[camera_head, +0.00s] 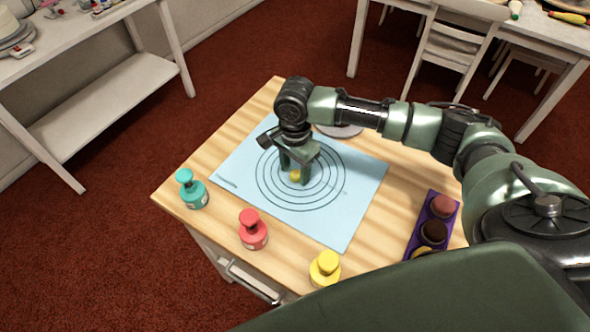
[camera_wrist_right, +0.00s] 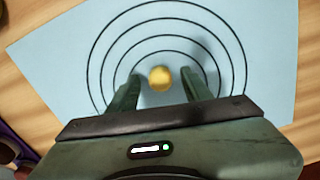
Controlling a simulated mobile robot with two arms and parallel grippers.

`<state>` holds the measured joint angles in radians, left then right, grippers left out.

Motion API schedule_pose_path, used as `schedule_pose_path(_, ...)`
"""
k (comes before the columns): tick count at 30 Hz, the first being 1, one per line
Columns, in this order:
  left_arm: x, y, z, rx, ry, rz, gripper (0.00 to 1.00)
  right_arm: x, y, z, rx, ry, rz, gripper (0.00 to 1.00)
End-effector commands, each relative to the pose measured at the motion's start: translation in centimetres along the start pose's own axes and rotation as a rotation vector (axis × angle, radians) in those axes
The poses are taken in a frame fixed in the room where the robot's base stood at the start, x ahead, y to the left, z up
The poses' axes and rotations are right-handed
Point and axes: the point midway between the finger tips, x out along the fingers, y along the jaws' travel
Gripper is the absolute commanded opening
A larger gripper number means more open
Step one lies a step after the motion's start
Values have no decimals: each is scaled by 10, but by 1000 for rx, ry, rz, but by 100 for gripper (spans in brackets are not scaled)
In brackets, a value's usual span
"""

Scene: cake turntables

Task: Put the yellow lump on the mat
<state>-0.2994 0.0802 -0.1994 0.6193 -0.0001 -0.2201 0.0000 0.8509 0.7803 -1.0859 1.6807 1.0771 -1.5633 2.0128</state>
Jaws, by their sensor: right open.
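The yellow lump (camera_head: 295,175) is at the middle of the rings on the light blue mat (camera_head: 353,180). In the right wrist view the lump (camera_wrist_right: 160,77) shows between and just beyond the two fingers, over the inner ring of the mat (camera_wrist_right: 60,60). My right gripper (camera_head: 296,176) is open above the mat, with its fingers on either side of the lump; in the wrist view its fingers (camera_wrist_right: 163,88) stand apart from it. Whether the lump touches the mat is hard to tell. My left gripper is not in view.
A teal bottle (camera_head: 192,190), a red bottle (camera_head: 253,230) and a yellow bottle (camera_head: 325,268) stand along the table's near edge. A purple tray (camera_head: 418,238) with round lumps lies right of the mat. A grey round thing (camera_head: 340,130) sits behind my arm.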

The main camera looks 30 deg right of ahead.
Motion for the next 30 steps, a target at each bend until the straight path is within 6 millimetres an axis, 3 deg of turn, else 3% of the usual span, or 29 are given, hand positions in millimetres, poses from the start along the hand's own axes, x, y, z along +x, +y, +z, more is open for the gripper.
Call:
schedule_pose_path(5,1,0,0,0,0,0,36,-27,-1,0,0,0,-5,50)
schedule_pose_path(12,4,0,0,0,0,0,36,-80,-1,0,-1,0,-4,50)
schedule_pose_path(18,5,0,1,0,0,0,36,-109,-1,0,0,-1,-2,50)
schedule_pose_path(30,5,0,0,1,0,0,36,-118,0,0,0,-1,0,50)
